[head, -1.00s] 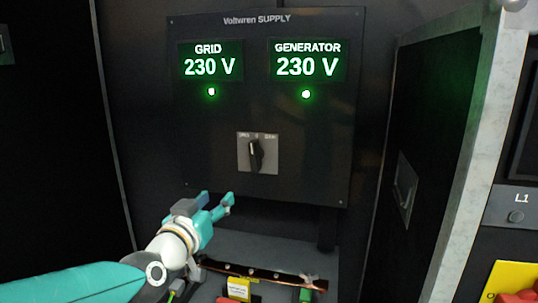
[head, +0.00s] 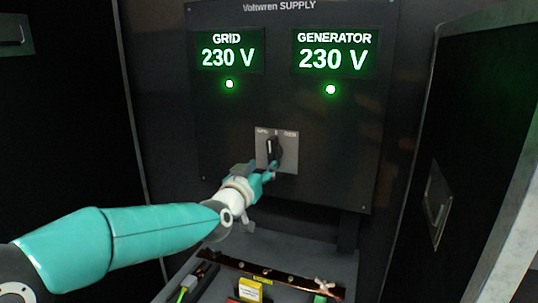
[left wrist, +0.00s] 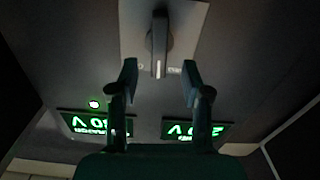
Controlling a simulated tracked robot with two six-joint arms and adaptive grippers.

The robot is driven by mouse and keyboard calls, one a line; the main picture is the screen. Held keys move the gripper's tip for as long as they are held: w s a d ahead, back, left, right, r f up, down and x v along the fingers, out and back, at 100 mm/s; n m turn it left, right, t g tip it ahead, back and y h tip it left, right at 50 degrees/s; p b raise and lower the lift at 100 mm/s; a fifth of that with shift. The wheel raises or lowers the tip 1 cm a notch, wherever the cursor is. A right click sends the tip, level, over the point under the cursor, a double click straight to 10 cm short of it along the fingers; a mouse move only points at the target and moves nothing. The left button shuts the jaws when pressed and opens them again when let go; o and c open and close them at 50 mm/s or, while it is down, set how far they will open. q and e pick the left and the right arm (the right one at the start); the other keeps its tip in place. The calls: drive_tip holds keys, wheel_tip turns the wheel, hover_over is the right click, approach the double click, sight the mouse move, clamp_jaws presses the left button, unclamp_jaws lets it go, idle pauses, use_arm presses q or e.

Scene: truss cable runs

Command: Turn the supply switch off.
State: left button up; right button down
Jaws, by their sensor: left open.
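The supply switch (head: 274,149) is a dark rotary knob on a light square plate (head: 290,157), low on the black supply panel. Its plate has small labels along the top edge. The knob's white mark is near its upper end, but I cannot tell exactly which label it points to. My left gripper (head: 268,177) is just below and in front of the knob. In the left wrist view the open fingers (left wrist: 160,84) stand to either side of the knob's line, short of the knob (left wrist: 160,45), with nothing between them. My right gripper is out of view.
The GRID display (head: 228,56) and GENERATOR display (head: 333,58) both read 230 V, each with a green lamp lit. Below the panel, a copper bar (head: 275,272) and a yellow tag (head: 250,289) lie on a grey surface. A dark door (head: 440,160) stands at the right.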

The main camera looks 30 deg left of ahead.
sight(271, 158)
use_arm(q)
drive_tip(key=p+x, duration=0.1)
drive_tip(key=x, duration=0.5)
drive_tip(key=shift+w, duration=0.35)
